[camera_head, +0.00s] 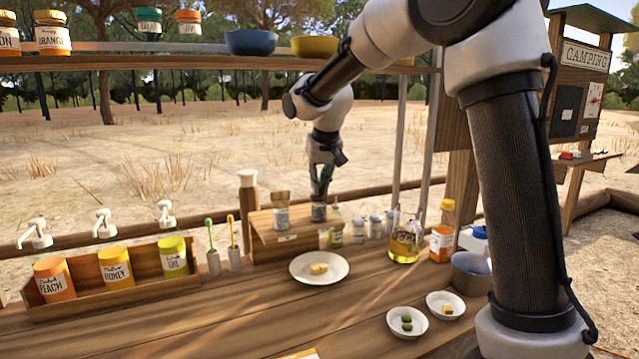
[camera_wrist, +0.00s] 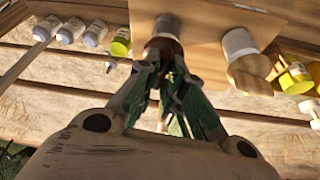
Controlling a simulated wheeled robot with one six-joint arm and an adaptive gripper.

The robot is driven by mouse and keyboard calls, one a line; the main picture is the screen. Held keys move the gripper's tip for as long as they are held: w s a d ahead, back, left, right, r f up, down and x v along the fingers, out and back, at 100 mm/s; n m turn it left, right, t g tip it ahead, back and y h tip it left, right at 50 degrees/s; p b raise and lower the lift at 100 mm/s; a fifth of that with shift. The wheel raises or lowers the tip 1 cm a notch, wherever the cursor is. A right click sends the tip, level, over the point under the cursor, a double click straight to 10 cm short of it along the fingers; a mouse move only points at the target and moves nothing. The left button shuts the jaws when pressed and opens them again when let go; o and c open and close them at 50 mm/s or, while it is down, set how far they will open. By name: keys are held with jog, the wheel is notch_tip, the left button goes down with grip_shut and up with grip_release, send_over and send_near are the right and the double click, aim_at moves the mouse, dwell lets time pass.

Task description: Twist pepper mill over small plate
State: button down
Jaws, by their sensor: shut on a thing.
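My gripper (camera_head: 320,190) is shut on the top of a mill (camera_head: 319,213) with a grey body, at the right end of a wooden box stand. In the wrist view my fingers (camera_wrist: 170,75) close around its brown top, and its pale body (camera_wrist: 167,25) shows beyond them. The mill looks upright; I cannot tell whether it touches the stand. A similar mill with a wooden top (camera_head: 281,215) stands to its left, and shows at right in the wrist view (camera_wrist: 241,50). A white plate (camera_head: 300,275) with yellow pieces lies in front of the stand.
Two small white dishes (camera_head: 394,326) (camera_head: 460,311) hold green and yellow pieces. An oil bottle (camera_head: 404,248) and an orange bottle (camera_head: 441,240) stand right of the stand (camera_head: 265,252). Jars in a wooden tray (camera_head: 150,292) are at left. A shelf (camera_head: 200,62) runs above.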

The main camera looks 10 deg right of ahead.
jog(key=shift+a+m, duration=0.1)
jog(key=shift+m, duration=0.3)
jog(key=m+h, duration=0.1)
jog(key=m, duration=0.2)
jog(key=m+h, duration=0.1)
jog(key=m, duration=0.1)
jog(key=m+g+h, duration=0.1)
jog(key=m, duration=0.2)
jog(key=shift+w+a, duration=0.1)
jog(key=shift+a, duration=0.05)
jog(key=m+g, duration=0.1)
jog(key=m, duration=0.1)
jog(key=m+h, duration=0.1)
jog(key=m, duration=0.2)
jog(key=shift+w+g, duration=0.1)
jog(key=shift+g, duration=0.3)
jog(key=shift+m+g, duration=0.7)
jog(key=shift+m, duration=1.2)
jog(key=c, duration=1.5)
grip_release()
